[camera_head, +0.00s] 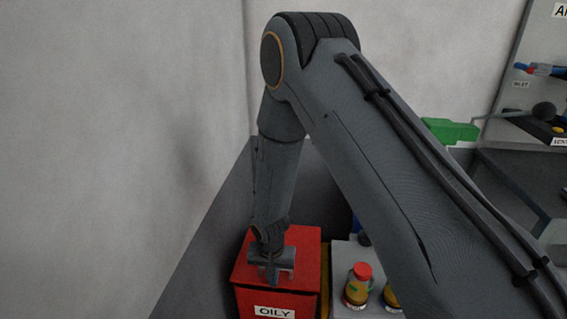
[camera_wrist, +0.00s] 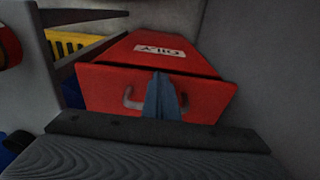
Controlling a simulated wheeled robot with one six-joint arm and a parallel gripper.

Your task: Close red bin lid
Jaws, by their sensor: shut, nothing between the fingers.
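The red bin (camera_head: 305,304) with an "OILY" label stands low in the head view, its red lid (camera_head: 304,245) over its top. In the wrist view the bin's labelled front (camera_wrist: 190,60) is beyond the lid (camera_wrist: 208,98), with a dark seam between them. I cannot tell if the lid is fully seated. A grey handle (camera_wrist: 131,98) is on the lid, partly hidden by my fingers. My gripper (camera_head: 272,280) points down over the lid near the handle. In the wrist view my gripper (camera_wrist: 162,80) is shut and empty; contact with the lid is unclear.
A grey wall rises left of the bin. Right of it are a yellow bin (camera_wrist: 66,42) and a light surface with red-capped bottles (camera_head: 358,285). A green object (camera_head: 450,130) and a shelf with tools are farther right. My arm hides the middle.

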